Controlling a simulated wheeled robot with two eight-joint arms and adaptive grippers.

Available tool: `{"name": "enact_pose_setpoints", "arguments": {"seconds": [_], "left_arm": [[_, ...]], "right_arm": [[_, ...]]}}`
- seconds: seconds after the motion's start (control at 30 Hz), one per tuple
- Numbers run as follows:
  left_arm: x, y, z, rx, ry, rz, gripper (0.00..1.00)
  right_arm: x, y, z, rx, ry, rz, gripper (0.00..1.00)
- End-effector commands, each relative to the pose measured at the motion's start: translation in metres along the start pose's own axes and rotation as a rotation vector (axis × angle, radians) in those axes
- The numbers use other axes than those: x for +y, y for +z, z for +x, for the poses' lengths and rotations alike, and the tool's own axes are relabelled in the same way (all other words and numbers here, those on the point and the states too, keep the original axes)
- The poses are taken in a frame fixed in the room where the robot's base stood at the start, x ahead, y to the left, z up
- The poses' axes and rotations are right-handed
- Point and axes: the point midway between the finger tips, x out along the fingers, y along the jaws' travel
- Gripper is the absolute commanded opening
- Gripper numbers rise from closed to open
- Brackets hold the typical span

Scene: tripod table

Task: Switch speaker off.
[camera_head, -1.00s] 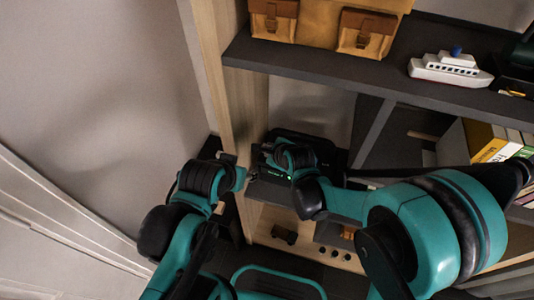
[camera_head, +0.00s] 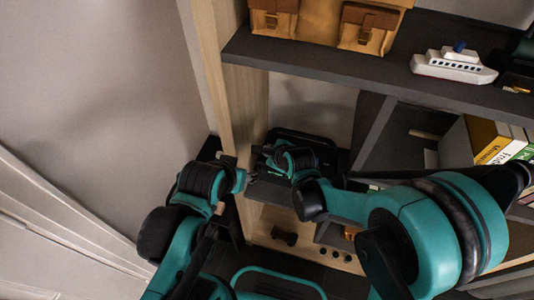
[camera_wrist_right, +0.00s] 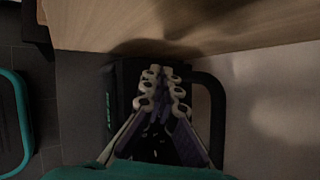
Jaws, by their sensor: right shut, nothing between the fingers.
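The speaker (camera_head: 328,153) is a black box with a carry handle, standing in the shelf compartment behind my right arm in the head view. It also shows in the right wrist view (camera_wrist_right: 118,82), with small green marks on its face and its handle at the right. My right gripper (camera_wrist_right: 163,75) is shut and empty, its fingers in front of the speaker; I cannot tell whether they touch it. The fingers hide part of the speaker, including any switch. My left gripper (camera_head: 228,180) is left of the speaker by the wooden side panel; its fingers are unclear.
The wooden side panel (camera_head: 228,100) stands close to both arms. A dark shelf (camera_head: 330,68) above holds a tan bag (camera_head: 325,20) and a toy ship (camera_head: 453,66). Books (camera_head: 489,141) stand at the right. A small dark object (camera_head: 284,236) lies below the speaker.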

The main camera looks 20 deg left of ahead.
Motion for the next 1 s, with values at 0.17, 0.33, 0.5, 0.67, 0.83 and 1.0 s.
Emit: {"name": "enact_pose_setpoints", "arguments": {"seconds": [0.17,0.33,0.5,0.67,0.83,1.0], "left_arm": [[0.000,0.002,0.002,0.000,0.000,0.000,0.48],[0.000,0.003,0.004,0.000,0.000,0.000,0.48],[0.000,0.003,0.004,0.000,0.000,0.000,0.48],[0.000,0.002,0.003,0.000,0.000,0.000,0.48],[0.000,-0.001,-0.001,0.000,0.000,0.000,0.48],[0.000,-0.004,-0.006,0.000,0.000,0.000,0.48]], "right_arm": [[0.001,-0.001,0.002,0.000,0.000,0.000,0.00],[0.002,-0.003,0.003,0.000,0.000,0.000,0.00],[0.002,-0.002,0.003,0.000,0.000,0.000,0.00],[0.002,-0.002,0.003,0.000,0.000,0.000,0.00],[-0.001,0.001,-0.002,0.000,0.000,0.000,0.00],[-0.006,0.006,-0.008,0.000,0.000,0.000,0.00]]}}
